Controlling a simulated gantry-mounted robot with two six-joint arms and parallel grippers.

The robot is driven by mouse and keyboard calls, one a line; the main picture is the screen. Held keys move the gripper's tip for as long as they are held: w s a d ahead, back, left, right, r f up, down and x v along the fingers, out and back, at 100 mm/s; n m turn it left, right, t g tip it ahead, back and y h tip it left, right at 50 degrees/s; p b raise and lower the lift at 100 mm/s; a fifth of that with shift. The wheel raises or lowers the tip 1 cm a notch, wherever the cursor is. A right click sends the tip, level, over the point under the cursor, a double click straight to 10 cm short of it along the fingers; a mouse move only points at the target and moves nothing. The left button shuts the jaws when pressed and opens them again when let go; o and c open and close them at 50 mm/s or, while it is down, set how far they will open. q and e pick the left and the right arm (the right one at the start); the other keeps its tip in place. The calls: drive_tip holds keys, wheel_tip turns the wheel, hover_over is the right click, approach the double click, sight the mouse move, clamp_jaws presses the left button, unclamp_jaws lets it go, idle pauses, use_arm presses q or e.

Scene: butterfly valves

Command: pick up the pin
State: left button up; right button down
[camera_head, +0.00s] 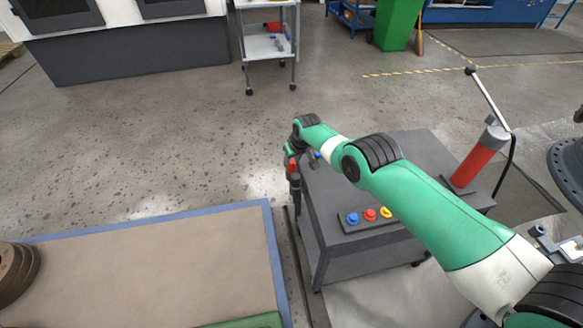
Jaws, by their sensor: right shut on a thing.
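My right arm reaches in from the lower right, over the dark grey cart. My right gripper (294,188) points down beside the cart's left edge, at about the height of its top. It is shut on the pin, which is too small and dark here to make out apart from the fingers. A small red part shows at the gripper, and a small blue part shows just right of it. My left gripper is out of view.
The cart (325,205) carries a strip with blue (352,218), red (370,214) and yellow (386,212) round pieces, and a red hand pump (472,163). A grey trolley (266,45) stands behind; floor between is clear.

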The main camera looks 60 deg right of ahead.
drive_tip(key=shift+r, duration=0.1)
wheel_tip(320, 180, up, 18)
drive_tip(key=p, duration=1.7)
drive_tip(key=shift+p, duration=0.4)
